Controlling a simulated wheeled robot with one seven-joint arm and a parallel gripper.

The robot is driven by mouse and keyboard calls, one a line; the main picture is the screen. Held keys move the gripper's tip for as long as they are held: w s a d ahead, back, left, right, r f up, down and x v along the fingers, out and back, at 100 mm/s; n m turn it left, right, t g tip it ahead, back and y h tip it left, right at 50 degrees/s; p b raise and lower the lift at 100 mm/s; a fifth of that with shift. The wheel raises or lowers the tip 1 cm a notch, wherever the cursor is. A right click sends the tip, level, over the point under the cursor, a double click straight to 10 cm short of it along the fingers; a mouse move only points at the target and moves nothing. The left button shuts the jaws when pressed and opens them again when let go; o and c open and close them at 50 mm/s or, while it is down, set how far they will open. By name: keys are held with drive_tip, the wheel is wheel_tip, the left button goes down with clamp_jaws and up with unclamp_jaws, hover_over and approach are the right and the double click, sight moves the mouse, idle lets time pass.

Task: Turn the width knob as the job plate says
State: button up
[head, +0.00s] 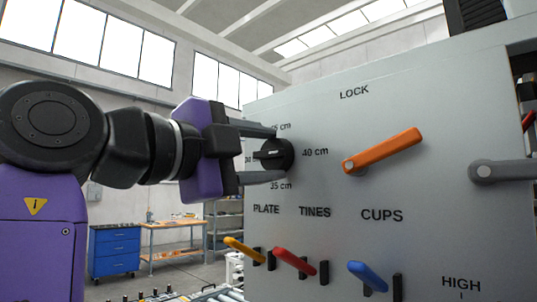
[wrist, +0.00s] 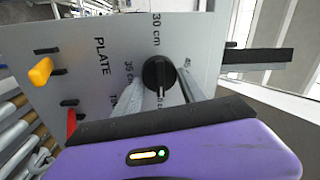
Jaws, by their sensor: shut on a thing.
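In the wrist view, my gripper's fingers (wrist: 161,84) flank the knob. The job plate's writing is not in view.
An orange lever (head: 385,150) under LOCK and a grey lever (head: 500,171) are to the right. Below are yellow (head: 244,250), red (head: 295,263) and blue (head: 367,275) levers marked PLATE, TINES and CUPS. A blue drawer cabinet (head: 114,248) stands behind at left.

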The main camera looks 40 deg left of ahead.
drive_tip(key=o, duration=1.4)
drive_tip(key=shift+c, duration=0.2)
drive_tip(key=shift+s, duration=0.1)
drive_tip(key=s+b, duration=0.1)
drive_tip(key=s, duration=0.6)
drive_tip(key=shift+s+a+f+b, duration=0.25)
drive_tip(key=shift+s+f+b, duration=0.05)
drive_tip(key=shift+f+b, duration=0.1)
drive_tip(key=shift+s, duration=0.1)
